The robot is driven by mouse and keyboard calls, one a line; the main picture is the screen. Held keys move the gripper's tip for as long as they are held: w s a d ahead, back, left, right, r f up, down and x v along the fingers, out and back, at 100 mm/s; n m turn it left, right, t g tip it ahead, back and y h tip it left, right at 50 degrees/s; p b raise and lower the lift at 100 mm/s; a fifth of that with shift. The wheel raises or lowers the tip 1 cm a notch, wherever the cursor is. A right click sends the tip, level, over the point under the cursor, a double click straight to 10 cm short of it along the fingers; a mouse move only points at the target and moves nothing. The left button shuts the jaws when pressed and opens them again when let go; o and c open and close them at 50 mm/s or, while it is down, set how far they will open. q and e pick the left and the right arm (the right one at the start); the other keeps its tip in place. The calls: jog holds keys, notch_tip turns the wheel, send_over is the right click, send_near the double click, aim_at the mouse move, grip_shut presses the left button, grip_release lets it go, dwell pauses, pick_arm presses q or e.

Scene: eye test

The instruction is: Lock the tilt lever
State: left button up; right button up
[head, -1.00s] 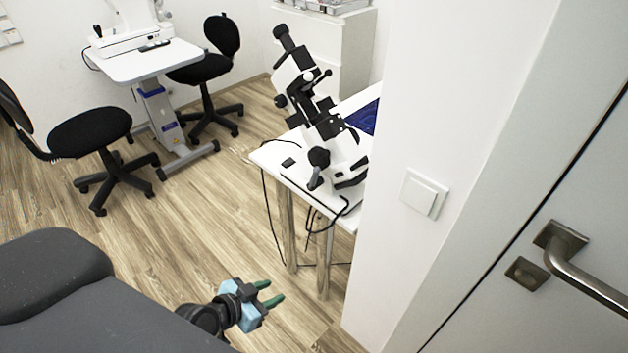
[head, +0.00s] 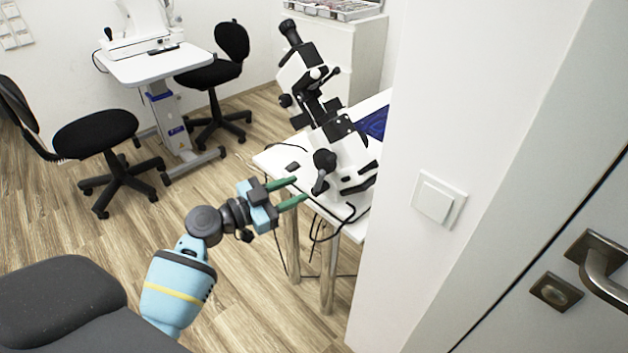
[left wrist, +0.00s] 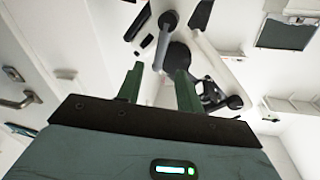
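A white and black microscope-like instrument (head: 327,110) stands tilted on a white table (head: 277,156). Low on its near side is a round black knob (head: 325,159) with a short dark lever (head: 320,183) hanging below it. I cannot tell for sure that this is the tilt lever, or whether it is locked. My left gripper (head: 299,189), with green fingers, is open and empty, just left of this lever in the picture. In the left wrist view, a grey lever (left wrist: 163,42) with a rounded end lies just beyond the parted fingertips (left wrist: 159,69). My right gripper is not in view.
A white wall (head: 440,110) with a switch (head: 439,200) and a door handle (head: 603,268) close off the right. A cable (head: 318,230) hangs at the table edge. Black chairs (head: 95,135) and another instrument table (head: 155,65) stand at the back left.

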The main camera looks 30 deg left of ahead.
aim_at(317, 181)
pick_arm(q)
jog(key=shift+p+x, duration=0.55)
jog(key=shift+x, duration=2.55)
jog(key=shift+c, duration=0.5)
grip_shut()
